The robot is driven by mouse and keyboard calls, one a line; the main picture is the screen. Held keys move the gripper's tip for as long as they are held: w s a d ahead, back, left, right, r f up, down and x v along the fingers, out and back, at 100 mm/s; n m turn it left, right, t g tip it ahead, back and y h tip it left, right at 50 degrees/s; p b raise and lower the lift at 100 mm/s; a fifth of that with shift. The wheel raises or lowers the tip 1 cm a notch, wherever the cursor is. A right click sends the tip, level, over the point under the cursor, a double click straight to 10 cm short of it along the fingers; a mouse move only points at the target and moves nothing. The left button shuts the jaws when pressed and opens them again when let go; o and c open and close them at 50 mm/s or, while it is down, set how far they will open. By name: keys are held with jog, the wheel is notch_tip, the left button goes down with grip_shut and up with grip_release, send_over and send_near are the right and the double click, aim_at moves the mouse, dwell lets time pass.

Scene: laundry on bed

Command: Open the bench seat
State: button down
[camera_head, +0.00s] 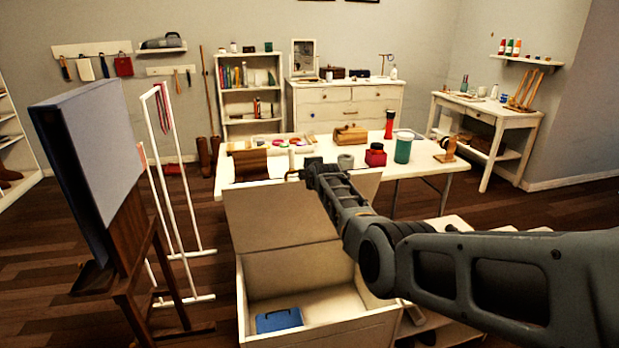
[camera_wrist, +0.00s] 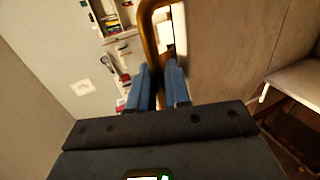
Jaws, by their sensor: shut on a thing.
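The bench seat (camera_head: 365,330) is a cream box with its lid (camera_head: 275,210) raised steeply above it, so its inside shows. A blue object (camera_head: 279,320) lies on the floor of the box. My gripper (camera_head: 312,172) is at the top edge of the raised lid. In the wrist view, the blue fingers of my gripper (camera_wrist: 158,80) are around a golden-brown looped handle (camera_wrist: 147,35) beside the lid's pale panel (camera_wrist: 225,50). The exact contact is partly hidden between the fingers. The handle cannot be made out in the head view.
A white table (camera_head: 232,188) with jars and boxes stands right behind the lid. An easel with a canvas (camera_head: 90,140) and a white rack (camera_head: 165,190) stand to the left. A low shelf (camera_head: 455,325) is close on the right.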

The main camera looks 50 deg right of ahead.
dwell(0.3)
jog(key=c, duration=1.3)
grip_release()
jog(key=shift+f, duration=0.1)
jog(key=shift+a, duration=0.1)
jog(key=p+v, duration=0.2)
jog(key=v, duration=0.5)
jog(key=shift+s+r, duration=0.25)
jog(key=shift+r, duration=0.05)
jog(key=shift+a, duration=0.15)
